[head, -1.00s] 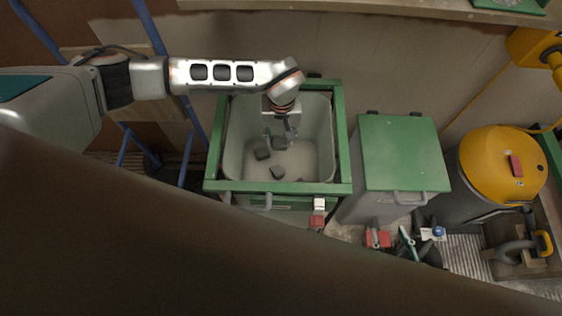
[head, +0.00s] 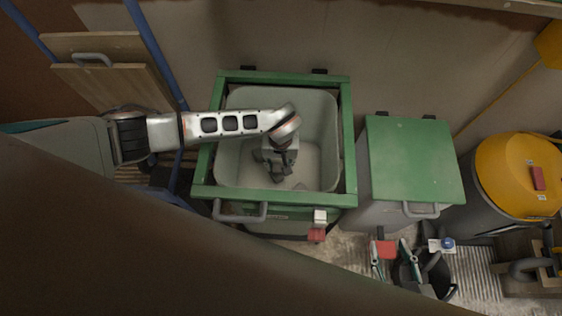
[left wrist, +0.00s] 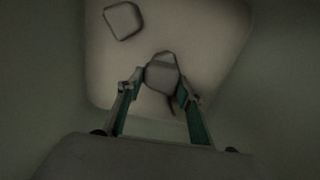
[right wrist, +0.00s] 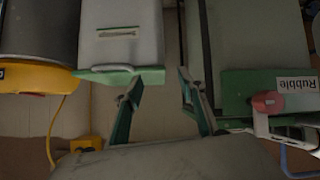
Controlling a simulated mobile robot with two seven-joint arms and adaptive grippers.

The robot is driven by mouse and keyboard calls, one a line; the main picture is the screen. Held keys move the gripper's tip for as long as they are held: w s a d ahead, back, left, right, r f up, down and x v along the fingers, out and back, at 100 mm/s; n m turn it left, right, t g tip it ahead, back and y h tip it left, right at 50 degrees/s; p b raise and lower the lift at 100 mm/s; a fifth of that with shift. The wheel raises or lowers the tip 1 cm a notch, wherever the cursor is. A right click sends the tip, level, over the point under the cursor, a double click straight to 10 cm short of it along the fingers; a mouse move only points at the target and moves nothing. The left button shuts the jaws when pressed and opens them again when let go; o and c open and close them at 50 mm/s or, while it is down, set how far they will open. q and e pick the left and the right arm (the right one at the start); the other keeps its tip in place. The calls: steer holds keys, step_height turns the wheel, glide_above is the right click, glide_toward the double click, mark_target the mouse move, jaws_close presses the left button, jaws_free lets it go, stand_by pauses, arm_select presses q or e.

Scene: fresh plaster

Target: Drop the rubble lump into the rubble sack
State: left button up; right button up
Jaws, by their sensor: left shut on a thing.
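A light grey, open-topped liner (head: 325,120) hangs in a green frame; I take it for the rubble sack. The frame bears a "Rubble" label (right wrist: 293,84) in the right wrist view. My left gripper (head: 277,174) reaches down inside it. In the left wrist view the left gripper (left wrist: 162,90) is shut on a grey, angular rubble lump (left wrist: 162,74), low over the pale bottom. A second lump (left wrist: 122,20) lies apart, beyond the held one. My right gripper (right wrist: 156,85) is open and empty, in front of the containers; it also shows in the head view (head: 392,248).
A grey bin with a closed green lid (head: 408,155) stands right of the liner. A yellow-topped vacuum (head: 515,175) stands further right. Blue rails and a wooden board (head: 110,75) are at the left. The green frame's rim (head: 347,130) surrounds my left wrist.

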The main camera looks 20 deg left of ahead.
arm_select(q)
steer(key=shift+w, duration=0.1)
steer(key=shift+f, duration=0.45)
steer(key=o, duration=1.2)
arm_select(e)
steer(key=shift+w+a+r, duration=0.2)
steer(key=shift+w+r, duration=0.2)
arm_select(q)
steer(key=shift+r, duration=0.1)
